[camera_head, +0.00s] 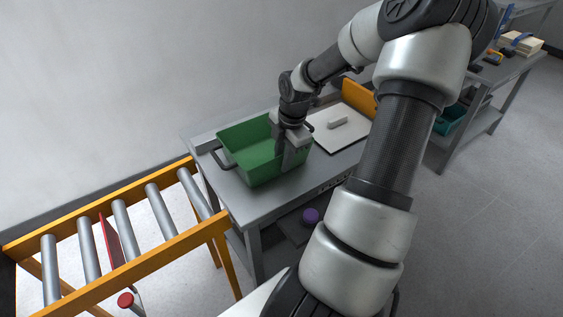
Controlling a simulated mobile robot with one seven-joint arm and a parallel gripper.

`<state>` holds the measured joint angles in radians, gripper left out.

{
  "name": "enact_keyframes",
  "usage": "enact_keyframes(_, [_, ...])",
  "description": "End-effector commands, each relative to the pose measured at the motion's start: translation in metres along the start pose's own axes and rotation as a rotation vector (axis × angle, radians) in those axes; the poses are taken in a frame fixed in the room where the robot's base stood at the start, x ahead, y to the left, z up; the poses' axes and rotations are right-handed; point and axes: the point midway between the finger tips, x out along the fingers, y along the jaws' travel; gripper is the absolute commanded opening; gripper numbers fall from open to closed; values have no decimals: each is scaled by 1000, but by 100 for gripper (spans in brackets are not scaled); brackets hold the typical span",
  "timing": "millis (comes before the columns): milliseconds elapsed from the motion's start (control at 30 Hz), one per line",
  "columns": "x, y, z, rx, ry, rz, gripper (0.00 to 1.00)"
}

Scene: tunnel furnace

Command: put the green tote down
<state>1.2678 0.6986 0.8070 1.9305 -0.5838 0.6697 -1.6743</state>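The green tote (243,150) is an open box with a dark handle on its left end. It sits on or just above the grey table (232,196); I cannot tell whether its base touches. My gripper (292,150) is at the tote's right end and reaches down over that wall. My gripper's fingers are partly hidden, so I cannot see whether they are closed on the tote. The inside of the tote looks empty where it shows.
A roller conveyor (122,222) with an orange frame stands at the left, close to the table. A purple object (311,215) is on the lower shelf. Another bench (490,72) stands at right.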

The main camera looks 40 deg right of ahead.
Motion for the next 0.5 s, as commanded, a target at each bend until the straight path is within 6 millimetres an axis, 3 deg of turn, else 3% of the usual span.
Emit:
enact_keyframes(33, [-16, 1, 0, 1, -2, 2, 22])
enact_keyframes(200, [-54, 1, 0, 2, -3, 2, 22])
enact_keyframes(500, [-96, 1, 0, 0, -1, 1, 22])
